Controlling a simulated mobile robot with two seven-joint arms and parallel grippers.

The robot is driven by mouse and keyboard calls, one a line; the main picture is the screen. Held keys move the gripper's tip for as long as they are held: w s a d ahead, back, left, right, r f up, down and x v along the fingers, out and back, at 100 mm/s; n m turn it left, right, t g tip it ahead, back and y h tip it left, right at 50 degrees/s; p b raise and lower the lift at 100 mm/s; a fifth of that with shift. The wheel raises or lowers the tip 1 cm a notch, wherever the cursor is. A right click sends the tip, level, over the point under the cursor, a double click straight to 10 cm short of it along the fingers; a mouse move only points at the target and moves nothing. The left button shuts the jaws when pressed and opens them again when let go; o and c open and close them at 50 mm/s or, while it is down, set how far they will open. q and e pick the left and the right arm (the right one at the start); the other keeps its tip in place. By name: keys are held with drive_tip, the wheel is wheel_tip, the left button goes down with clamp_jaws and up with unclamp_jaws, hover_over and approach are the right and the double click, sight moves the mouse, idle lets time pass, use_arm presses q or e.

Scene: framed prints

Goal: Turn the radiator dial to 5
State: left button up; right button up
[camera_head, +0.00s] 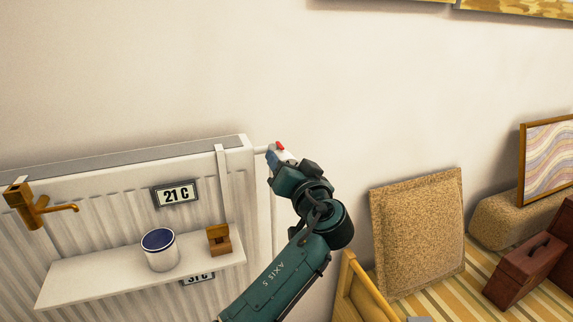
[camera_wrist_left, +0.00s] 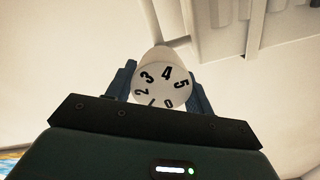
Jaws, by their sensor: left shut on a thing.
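The white radiator dial (camera_wrist_left: 163,88) sits between the blue fingers of my left gripper (camera_wrist_left: 161,82) in the left wrist view. Its face carries black numbers, with 3 and 4 near the top, 5 at the right, 2 at the left and 0 at the bottom right. No pointer mark can be made out there. In the head view my left gripper (camera_head: 279,156) is shut around the dial at the radiator's upper right end, hiding most of it; a small red patch shows at the fingers. The white radiator (camera_head: 110,200) is on the wall. My right gripper is out of view.
A white shelf (camera_head: 95,285) on the radiator's front holds a white pot with a blue top (camera_head: 159,250) and a small wooden block (camera_head: 219,239). A "21 C" sign (camera_head: 176,193) and a brass tap (camera_head: 35,207) are nearby. A cork panel (camera_head: 418,235) leans right of my arm.

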use_arm(q)
drive_tip(key=shift+m, duration=0.5)
drive_tip(key=o, duration=0.9)
